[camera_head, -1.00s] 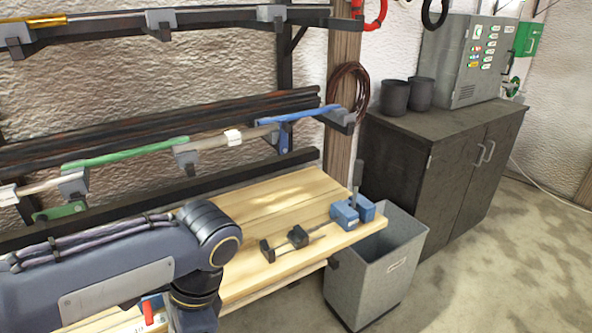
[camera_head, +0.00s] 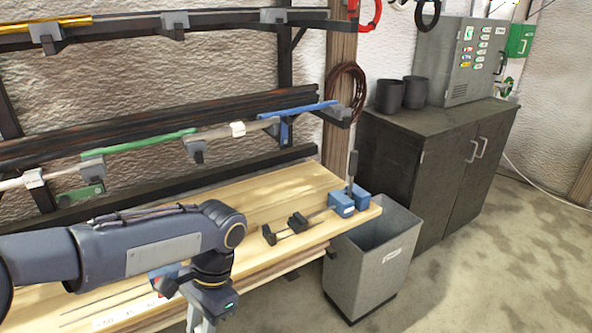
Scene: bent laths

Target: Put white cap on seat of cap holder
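A small white cap-like piece (camera_head: 237,129) sits on the lath rail of the wall rack, between the green lath and the blue lath. A second white piece (camera_head: 33,179) is on the same rail at the far left. I cannot tell which one is the white cap, and I cannot make out a cap holder with a seat. My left arm reaches in from the left over the bench. The top of my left gripper (camera_head: 207,316) shows at the bottom edge, with its fingertips cut off. It is apart from both white pieces. My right gripper is not in view.
The wooden bench (camera_head: 262,205) carries a bar clamp (camera_head: 298,221) and a blue vise (camera_head: 342,204) at its right end. A grey bin (camera_head: 372,262) stands beside it. A dark cabinet (camera_head: 430,170) is at the right. The bench middle is clear.

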